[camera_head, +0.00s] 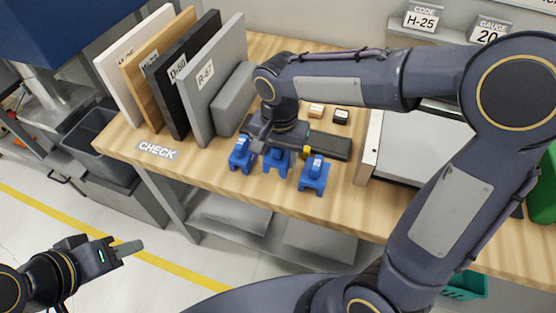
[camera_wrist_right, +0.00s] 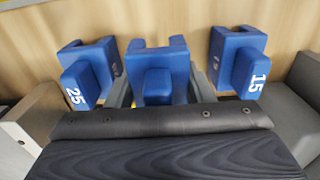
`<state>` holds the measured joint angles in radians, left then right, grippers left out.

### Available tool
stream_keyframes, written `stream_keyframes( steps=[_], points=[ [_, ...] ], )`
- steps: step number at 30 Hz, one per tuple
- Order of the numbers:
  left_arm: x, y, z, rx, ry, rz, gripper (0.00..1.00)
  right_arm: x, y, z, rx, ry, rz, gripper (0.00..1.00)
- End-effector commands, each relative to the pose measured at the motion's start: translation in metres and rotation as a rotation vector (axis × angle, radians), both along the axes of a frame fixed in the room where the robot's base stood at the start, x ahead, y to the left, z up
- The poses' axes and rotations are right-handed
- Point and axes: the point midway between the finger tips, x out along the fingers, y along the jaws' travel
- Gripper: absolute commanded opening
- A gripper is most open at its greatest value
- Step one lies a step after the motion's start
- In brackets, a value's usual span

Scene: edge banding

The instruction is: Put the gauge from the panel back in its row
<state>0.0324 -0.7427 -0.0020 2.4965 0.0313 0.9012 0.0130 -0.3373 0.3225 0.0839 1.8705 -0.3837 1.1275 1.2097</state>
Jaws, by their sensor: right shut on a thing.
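Three blue gauges stand side by side near the table's front edge: the left one (camera_head: 240,155), the middle one (camera_head: 277,161) and the right one (camera_head: 314,176). In the right wrist view the gauge marked 25 (camera_wrist_right: 88,75) is at left, the one marked 15 (camera_wrist_right: 238,65) at right. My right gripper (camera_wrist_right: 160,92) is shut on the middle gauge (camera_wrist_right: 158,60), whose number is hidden. It is in line with the others; I cannot tell whether it touches the table. My left gripper (camera_head: 126,249) is away from the table, its jaw gap unclear.
Several upright panels, including a grey one (camera_head: 215,85), stand at the left behind a CHECK label (camera_head: 157,150). Two small blocks (camera_head: 316,110) lie farther back. A pale flat-topped unit (camera_head: 425,150) stands at right.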

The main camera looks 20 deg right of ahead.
Motion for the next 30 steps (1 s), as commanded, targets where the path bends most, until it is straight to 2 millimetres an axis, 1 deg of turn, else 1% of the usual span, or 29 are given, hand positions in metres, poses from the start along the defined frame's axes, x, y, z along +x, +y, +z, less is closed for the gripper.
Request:
stream_keyframes(
  steps=[3, 6, 9, 17, 21, 22, 26, 27, 30],
  points=[
    [0.000, 0.000, 0.000, 0.000, 0.000, 0.000, 0.36, 0.006, 0.001, -0.012, -0.001, 0.003, 0.000, 0.22],
    [0.000, 0.000, -0.001, 0.000, 0.000, 0.000, 0.36, 0.006, 0.001, -0.028, -0.002, 0.003, 0.000, 0.22],
    [0.000, 0.000, -0.001, 0.000, 0.000, 0.000, 0.36, 0.005, 0.001, -0.036, 0.000, 0.001, -0.001, 0.22],
    [0.000, 0.000, -0.001, 0.000, 0.000, 0.000, 0.36, 0.005, 0.001, -0.037, 0.001, -0.001, -0.001, 0.22],
    [0.000, 0.000, -0.006, 0.000, 0.000, 0.000, 0.36, 0.005, 0.001, -0.042, 0.000, 0.000, -0.001, 0.22],
    [0.000, 0.000, -0.004, 0.000, 0.000, 0.000, 0.36, 0.005, 0.001, -0.041, 0.000, 0.000, -0.001, 0.50],
    [0.000, 0.000, -0.004, 0.000, 0.000, 0.000, 0.36, 0.005, 0.001, -0.040, 0.000, 0.000, 0.000, 0.67],
    [0.000, 0.000, -0.004, 0.000, 0.000, 0.000, 0.36, 0.005, 0.001, -0.040, 0.000, 0.000, 0.000, 0.69],
    [0.000, 0.000, -0.004, 0.000, 0.000, 0.000, 0.36, 0.005, 0.001, -0.040, 0.000, 0.000, 0.000, 0.69]
  ],
)
